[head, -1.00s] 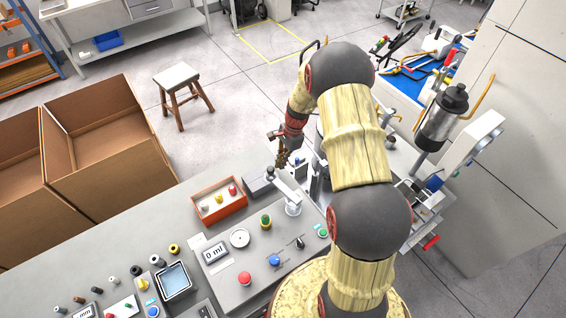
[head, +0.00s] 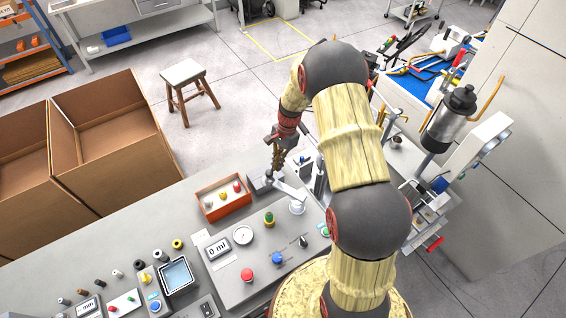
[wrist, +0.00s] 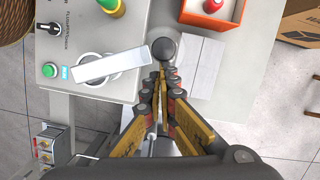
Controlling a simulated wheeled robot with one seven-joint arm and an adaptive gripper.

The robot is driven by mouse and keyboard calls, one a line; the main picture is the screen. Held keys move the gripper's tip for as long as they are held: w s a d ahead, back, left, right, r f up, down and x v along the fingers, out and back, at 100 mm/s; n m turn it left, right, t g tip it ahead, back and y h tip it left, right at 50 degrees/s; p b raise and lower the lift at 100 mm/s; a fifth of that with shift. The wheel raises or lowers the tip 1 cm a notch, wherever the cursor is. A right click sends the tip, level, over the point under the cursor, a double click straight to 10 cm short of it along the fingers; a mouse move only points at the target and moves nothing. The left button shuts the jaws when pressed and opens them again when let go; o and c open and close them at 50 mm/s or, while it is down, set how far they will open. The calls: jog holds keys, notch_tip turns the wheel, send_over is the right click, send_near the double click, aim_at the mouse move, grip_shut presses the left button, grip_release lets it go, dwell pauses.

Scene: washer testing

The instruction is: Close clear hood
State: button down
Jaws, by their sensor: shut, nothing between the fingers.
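I cannot make out the clear hood for certain in either view. The test station (head: 318,178) beside the panel is partly hidden behind my arm. My gripper (head: 278,166) is shut and empty, pointing down over the far edge of the control panel. In the wrist view my gripper (wrist: 163,78) has its fingertips together just below a dark round knob. The lever also shows in the head view (head: 285,189), running to a white round pivot (head: 297,207). Contact between fingertips and knob is unclear.
An orange tray (head: 223,202) with small coloured parts stands left of the lever. The panel carries a gauge (head: 243,235), a red button (head: 247,274) and a dark switch (head: 303,241). Cardboard boxes (head: 110,125) and a stool (head: 184,72) stand beyond the bench.

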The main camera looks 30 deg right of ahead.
aim_at(265, 184)
jog(key=s+a+n, duration=0.1)
jog(key=a+n, duration=0.1)
jog(key=n, duration=0.1)
jog(key=s+a+n+g+h, duration=0.1)
jog(key=s+a+n, duration=0.1)
jog(key=a+n, duration=0.1)
jog(key=s+a+n, duration=0.2)
jog(key=a+n, duration=0.1)
jog(key=shift+a+g, duration=0.1)
jog(key=shift+g, duration=0.2)
jog(key=shift+s+a+n+h, duration=0.3)
jog(key=shift+s+a+n, duration=0.1)
jog(key=shift+s+n, duration=0.45)
jog(key=shift+s+a+n+h, duration=0.3)
jog(key=shift+s+a+n, duration=0.1)
jog(key=shift+s+n, duration=0.45)
jog(key=shift+w, duration=0.1)
jog(key=v, duration=1.2)
jog(key=shift+w, duration=0.2)
